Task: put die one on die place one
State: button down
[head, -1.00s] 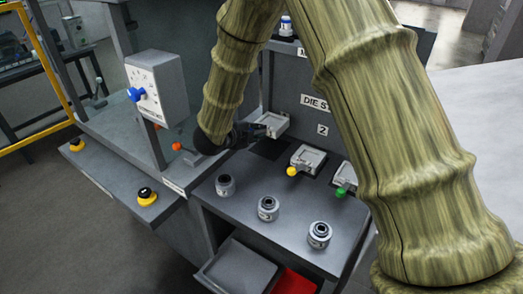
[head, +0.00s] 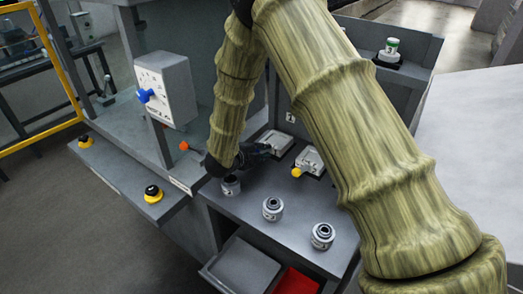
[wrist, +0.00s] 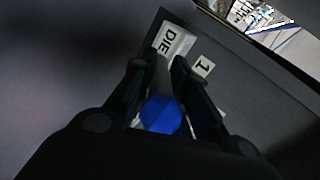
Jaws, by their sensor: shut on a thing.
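Die one (head: 279,141), a pale grey block with a blue knob, is at the back left of the grey table. It is low, over the spot in front of the label 1 (head: 290,117), which is die place one. My gripper (head: 262,151) reaches it from the left and is shut on its knob. In the wrist view, the blue knob (wrist: 159,114) shows between my fingers (wrist: 160,66). The dark pad under the die is mostly hidden. I cannot tell whether the die rests fully on it.
A similar block with a yellow knob (head: 310,159) stands to the right. Three round grey parts (head: 272,208) stand along the table's front. A control box with a blue knob (head: 163,88) and an orange knob (head: 184,146) are at left. My arm hides the table's right back.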

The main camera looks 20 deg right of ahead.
dwell(0.3)
jog(key=c, duration=1.7)
grip_release()
jog(key=shift+f, duration=0.15)
jog(key=shift+c, duration=0.2)
jog(key=o, duration=0.3)
jog(key=shift+o, duration=0.4)
jog(key=b+v, duration=0.2)
jog(key=v, duration=1)
jog(key=shift+s+b, duration=0.1)
jog(key=shift+b, duration=0.2)
jog(key=shift+r, duration=0.2)
